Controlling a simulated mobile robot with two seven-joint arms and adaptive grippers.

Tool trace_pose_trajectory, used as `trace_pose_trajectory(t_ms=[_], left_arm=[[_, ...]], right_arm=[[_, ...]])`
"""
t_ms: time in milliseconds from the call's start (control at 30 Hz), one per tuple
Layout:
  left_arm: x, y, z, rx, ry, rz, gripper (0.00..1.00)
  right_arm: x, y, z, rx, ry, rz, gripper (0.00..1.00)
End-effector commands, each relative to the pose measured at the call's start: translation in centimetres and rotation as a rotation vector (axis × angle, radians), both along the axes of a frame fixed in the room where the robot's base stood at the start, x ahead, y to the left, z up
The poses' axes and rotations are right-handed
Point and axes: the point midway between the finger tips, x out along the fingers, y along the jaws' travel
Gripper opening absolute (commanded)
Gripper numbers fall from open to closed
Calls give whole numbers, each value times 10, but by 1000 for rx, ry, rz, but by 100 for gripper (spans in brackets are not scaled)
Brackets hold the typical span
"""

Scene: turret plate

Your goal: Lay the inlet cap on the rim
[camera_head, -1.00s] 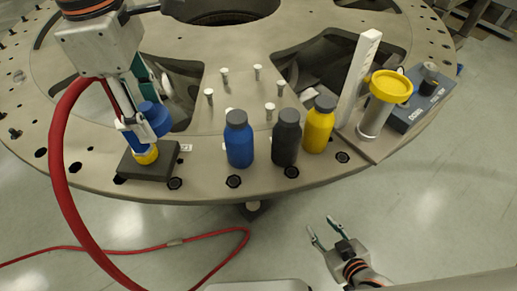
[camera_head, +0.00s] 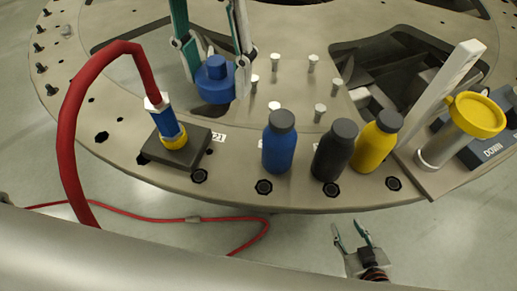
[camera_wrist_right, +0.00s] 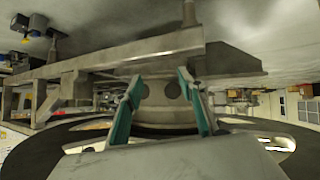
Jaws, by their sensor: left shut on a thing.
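A blue cap (camera_head: 215,88) with a raised knob hangs in my left gripper (camera_head: 218,72), which comes in from the top of the head view. Its green-and-grey fingers are shut on the cap from both sides. The cap appears over the plate, left of several small pegs; its exact height is hard to tell. A blue fitting (camera_head: 169,123) with a yellow collar, joined to a red hose, stands upright on a dark block near the plate's rim (camera_head: 228,198). My right gripper (camera_head: 352,232) is open and empty beyond the plate's front edge; its spread fingers also show in the right wrist view (camera_wrist_right: 160,112).
Blue (camera_head: 279,145), black (camera_head: 335,150) and yellow (camera_head: 378,143) bottles stand along the front edge. A yellow funnel (camera_head: 478,115) on a grey cylinder, a white upright bar (camera_head: 450,85) and a button box (camera_head: 490,150) stand at right. The red hose (camera_head: 68,130) arches at left.

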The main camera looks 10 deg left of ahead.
Motion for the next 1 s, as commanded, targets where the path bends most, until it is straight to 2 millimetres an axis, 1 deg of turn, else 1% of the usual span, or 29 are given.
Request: trace_pose_trajectory(t_ms=[67, 167, 300, 533, 633, 767, 867, 967, 1000], left_arm=[[0, 0, -10, 1, 4, -2, 29], [-1, 1, -32, 1, 9, -4, 29], [-1, 1, -67, 2, 10, -4, 29], [-1, 1, -119, 1, 7, -4, 29], [0, 1, -134, 0, 5, -3, 29], [0, 0, -142, 1, 3, -3, 29], [0, 0, -146, 1, 2, -4, 29], [0, 1, -158, 1, 5, -4, 29], [-1, 1, -165, 2, 7, -4, 29]], right_arm=[[-2, 0, -4, -1, 6, 1, 40], [-6, 0, -10, -4, 16, 1, 40], [-9, -1, -18, -9, 26, 3, 40], [-9, -3, -21, -17, 27, 4, 40], [-6, -3, -19, -18, 19, 3, 40], [-3, -3, -16, -18, 12, 3, 40], [-4, -3, -17, -18, 13, 3, 40], [-5, -3, -21, -19, 18, 3, 40], [-6, -3, -22, -19, 20, 4, 40]])
